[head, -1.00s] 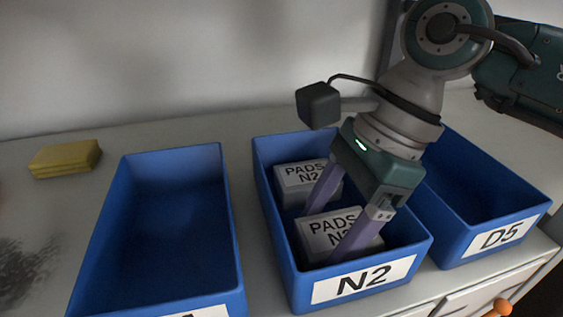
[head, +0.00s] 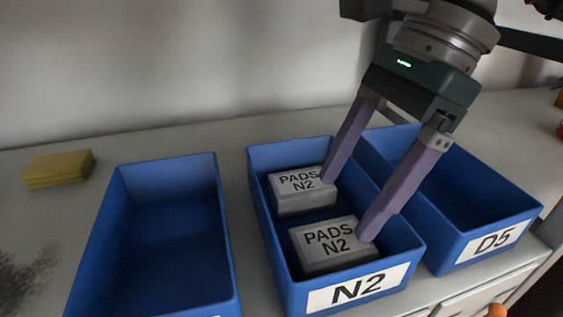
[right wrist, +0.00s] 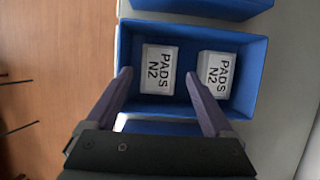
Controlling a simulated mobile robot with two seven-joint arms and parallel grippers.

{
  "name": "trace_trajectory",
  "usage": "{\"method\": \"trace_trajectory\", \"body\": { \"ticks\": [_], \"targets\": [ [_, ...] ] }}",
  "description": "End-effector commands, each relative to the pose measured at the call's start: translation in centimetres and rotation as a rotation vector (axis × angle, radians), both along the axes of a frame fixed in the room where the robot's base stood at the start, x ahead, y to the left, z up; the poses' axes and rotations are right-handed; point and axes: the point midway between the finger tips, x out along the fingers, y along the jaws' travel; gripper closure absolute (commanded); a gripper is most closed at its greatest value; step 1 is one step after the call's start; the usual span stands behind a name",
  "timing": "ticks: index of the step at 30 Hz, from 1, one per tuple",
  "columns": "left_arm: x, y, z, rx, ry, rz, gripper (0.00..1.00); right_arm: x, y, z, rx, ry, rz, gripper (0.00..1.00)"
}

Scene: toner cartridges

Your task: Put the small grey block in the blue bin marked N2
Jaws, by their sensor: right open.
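The blue bin marked N2 (head: 362,292) stands in the middle of the head view. Two small grey blocks labelled PADS N2 lie inside it, a rear one (head: 303,203) and a front one (head: 332,262). In the right wrist view the same bin (right wrist: 262,75) holds both blocks, one on the left (right wrist: 158,86) and one on the right (right wrist: 214,95). My right gripper (head: 345,210) is open and empty, its fingers slanting down over the bin. It also shows in the right wrist view (right wrist: 159,82). My left gripper is not in view.
A blue bin marked D5 (head: 492,246) stands to the right and looks empty. Another empty blue bin (head: 229,262) stands to the left. A yellow block (head: 58,169) lies at the far left on the grey surface. A wall is behind.

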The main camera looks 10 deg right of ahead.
Motion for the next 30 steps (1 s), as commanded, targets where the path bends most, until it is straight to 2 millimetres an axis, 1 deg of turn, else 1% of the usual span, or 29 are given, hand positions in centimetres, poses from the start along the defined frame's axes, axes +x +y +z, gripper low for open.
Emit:
{"method": "trace_trajectory", "body": {
  "ticks": [1,3,6,9,30],
  "targets": [
    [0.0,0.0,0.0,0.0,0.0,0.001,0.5,0.1,-0.4,0.9,-0.002,-0.003,0.0,0.13],
    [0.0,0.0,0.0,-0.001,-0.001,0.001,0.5,0.1,-0.9,2.0,-0.001,-0.003,-0.001,0.13],
    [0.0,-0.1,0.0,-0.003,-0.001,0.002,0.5,0.1,-1.3,3.0,0.0,-0.002,-0.001,0.13],
    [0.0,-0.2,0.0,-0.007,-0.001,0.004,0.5,0.0,-1.5,3.5,0.0,0.0,0.0,0.13],
    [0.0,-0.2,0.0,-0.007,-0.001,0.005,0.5,0.0,-1.5,3.6,0.0,0.001,0.0,0.13]
  ]
}}
